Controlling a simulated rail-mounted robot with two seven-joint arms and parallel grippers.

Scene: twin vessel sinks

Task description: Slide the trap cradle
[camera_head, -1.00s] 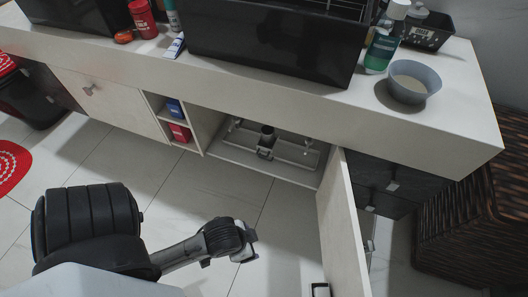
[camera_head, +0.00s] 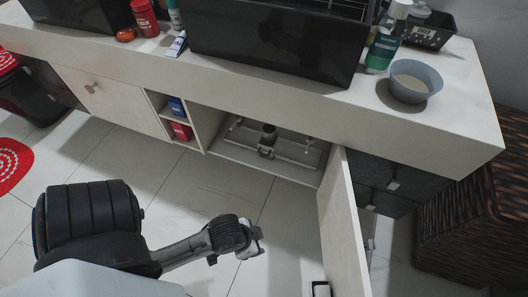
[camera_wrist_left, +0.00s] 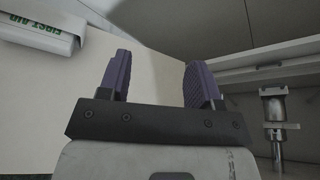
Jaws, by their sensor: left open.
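The trap cradle (camera_head: 267,152) sits low inside the open cabinet under the counter, with a dark upright trap part and pale bars to either side. In the left wrist view, a grey metal trap fitting (camera_wrist_left: 274,110) shows at the right edge; much of the cradle is outside that view. My left gripper (camera_head: 258,241) is in front of the cabinet, over the floor and left of the open door, apart from the cradle. Its two purple fingers stand apart and empty in the left wrist view (camera_wrist_left: 157,75). My right gripper is not in view.
The open cabinet door (camera_head: 343,225) stands to the right of my left gripper. A white first aid box (camera_wrist_left: 42,32) shows at upper left in the wrist view. Open shelves (camera_head: 178,118) are left of the cabinet, dark drawers (camera_head: 392,184) right. The tiled floor in front is clear.

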